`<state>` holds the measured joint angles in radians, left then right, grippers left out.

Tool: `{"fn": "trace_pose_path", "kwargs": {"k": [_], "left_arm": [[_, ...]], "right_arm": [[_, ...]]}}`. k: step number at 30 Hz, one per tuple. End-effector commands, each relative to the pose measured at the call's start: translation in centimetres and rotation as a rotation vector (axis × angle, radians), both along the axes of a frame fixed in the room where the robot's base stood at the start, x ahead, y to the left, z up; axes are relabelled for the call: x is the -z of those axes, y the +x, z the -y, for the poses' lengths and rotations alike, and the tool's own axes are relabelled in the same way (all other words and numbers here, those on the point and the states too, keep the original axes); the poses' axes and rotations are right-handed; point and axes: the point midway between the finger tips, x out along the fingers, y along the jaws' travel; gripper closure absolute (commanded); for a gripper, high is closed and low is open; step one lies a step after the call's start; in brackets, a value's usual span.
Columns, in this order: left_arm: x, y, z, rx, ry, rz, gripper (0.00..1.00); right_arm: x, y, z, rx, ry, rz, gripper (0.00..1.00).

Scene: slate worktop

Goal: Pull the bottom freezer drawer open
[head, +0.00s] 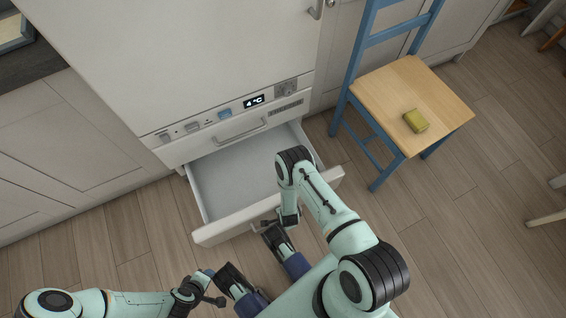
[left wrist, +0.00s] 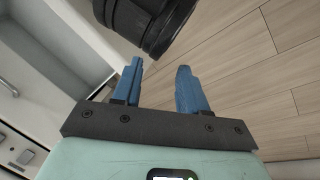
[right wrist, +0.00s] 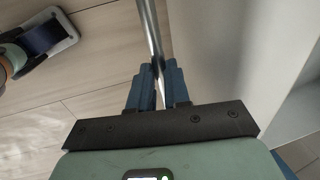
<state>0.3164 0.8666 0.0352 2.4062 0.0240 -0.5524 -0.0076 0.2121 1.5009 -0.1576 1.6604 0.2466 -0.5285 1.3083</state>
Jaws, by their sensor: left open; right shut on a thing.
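The bottom freezer drawer (head: 230,227) stands pulled out from the fridge-freezer, with its pale, empty-looking inside (head: 235,175) in view. My right arm reaches over the drawer front and hides part of it. In the right wrist view my right gripper (right wrist: 158,78) is shut on the drawer's metal bar handle (right wrist: 150,30), its blue fingers on either side of the bar. My left gripper (left wrist: 160,70) is open with nothing between its fingers. In the head view my left gripper (head: 208,274) is low, in front of the drawer's left end and apart from it.
Above the drawer is another drawer front with its own handle (head: 240,130) and a control strip with a display (head: 254,101). A blue chair (head: 400,95) with a yellow-green sponge (head: 415,121) stands to the right. Wooden floor (head: 130,240) is clear left of the drawer.

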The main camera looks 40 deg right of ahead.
Motion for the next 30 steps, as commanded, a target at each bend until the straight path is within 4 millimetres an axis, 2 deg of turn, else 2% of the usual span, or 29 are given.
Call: {"fn": "trace_pose_path", "kwargs": {"k": [8, 9, 11, 22, 26, 30], "left_arm": [[0.0, 0.0, 0.0, 0.0, 0.0, 0.0, 0.57], [0.0, 0.0, 0.0, 0.0, 0.0, 0.0, 0.57], [0.0, 0.0, 0.0, 0.0, 0.0, 0.0, 0.57], [-0.2, -0.2, 0.1, 0.001, -0.002, -0.004, 0.57], [-1.2, -1.2, 0.6, 0.013, -0.015, -0.029, 0.57], [-2.6, -3.0, 1.5, 0.033, -0.038, -0.077, 0.57]], "right_arm": [[0.0, 0.0, -0.1, -0.001, 0.002, 0.0, 1.0], [0.0, 0.0, -0.1, -0.001, 0.002, 0.0, 0.77], [0.0, 0.0, -0.1, -0.001, 0.002, 0.0, 0.58], [-0.5, 0.0, 0.0, 0.001, 0.001, 0.001, 0.58], [-2.3, -0.3, -0.1, 0.002, 0.001, 0.001, 0.58], [-5.5, -0.9, -0.2, 0.002, 0.001, 0.001, 0.58]]}}
